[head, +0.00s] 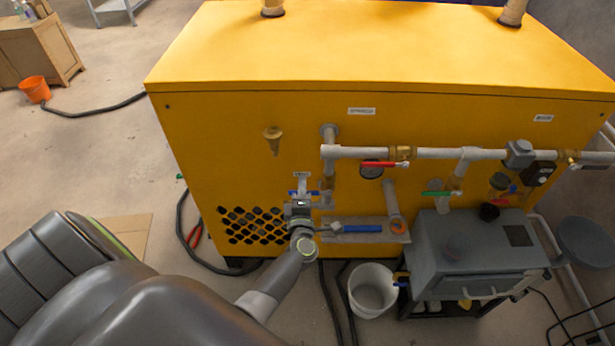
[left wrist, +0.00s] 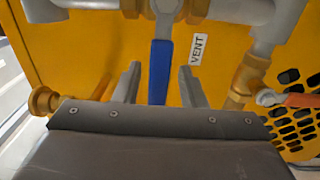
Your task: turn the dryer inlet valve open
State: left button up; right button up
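My left gripper (head: 299,206) is in front of the yellow cabinet's lower left face, at a valve with a blue lever (head: 292,193). In the left wrist view the blue lever (left wrist: 159,72) points between the two open fingers, with a gap on each side. A label reading VENT (left wrist: 197,49) is beside it. A red-handled valve (head: 385,164) sits on the horizontal grey pipe, up and right of my gripper. A green-handled valve (head: 440,193) is further right. I cannot read which valve is the dryer inlet. My right gripper is not in view.
The yellow cabinet (head: 370,50) fills the middle. A grey box unit (head: 470,245) and a white bucket (head: 372,290) stand at the lower right. Hoses lie on the floor. A blue-handled tool (head: 360,229) lies on a small shelf. Floor at the left is mostly free.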

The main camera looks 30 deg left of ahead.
pick_arm(q)
jog(key=shift+w+a, duration=0.2)
jog(key=shift+w, duration=0.05)
jog(key=shift+r, duration=0.1)
jog(key=shift+c, duration=0.3)
grip_shut()
notch_tip(320, 180, down, 2)
jog(key=n+b, duration=0.2)
jog(key=b, duration=0.1)
jog(key=shift+d+n, duration=0.15)
jog(key=shift+n, duration=0.25)
jog(key=shift+w+d+f+n+b, duration=0.15)
jog(key=shift+f+n+b, duration=0.25)
jog(key=shift+n+b, duration=0.35)
jog(key=shift+w+d+f+n+b, duration=0.15)
jog(key=shift+f+n+b, duration=0.25)
jog(key=shift+n+b, duration=0.3)
jog(key=shift+s, duration=0.1)
